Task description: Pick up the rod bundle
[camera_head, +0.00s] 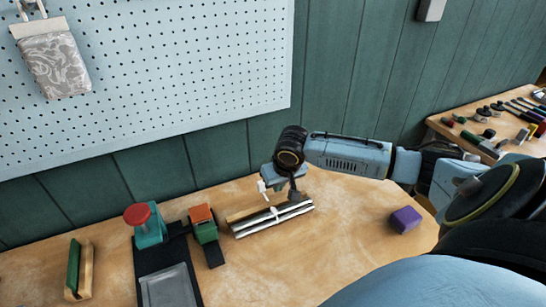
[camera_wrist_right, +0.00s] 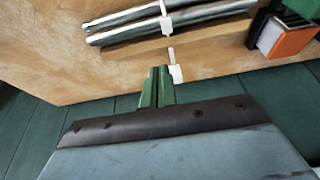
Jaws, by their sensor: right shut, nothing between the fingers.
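The rod bundle (camera_head: 285,217) is several silvery rods tied with a white strap, lying on the wooden workbench against a wooden piece. It also shows at the top of the right wrist view (camera_wrist_right: 130,22), with the white strap around it and a white tail sticking out toward my fingers. My right gripper (camera_head: 280,188) is over the far side of the bundle, its fingers pointing down. Its green fingertips (camera_wrist_right: 156,72) are shut and empty, beside the white tail and apart from the rods. Whether they touch the tail I cannot tell. My left gripper is not in view.
A red-topped teal device (camera_head: 146,225), an orange-and-green block (camera_head: 204,224) and a dark tray (camera_head: 168,292) stand left of the bundle. A purple block (camera_head: 405,219) lies to the right. A pegboard (camera_head: 170,70) hangs behind. Bench space in front of the bundle is clear.

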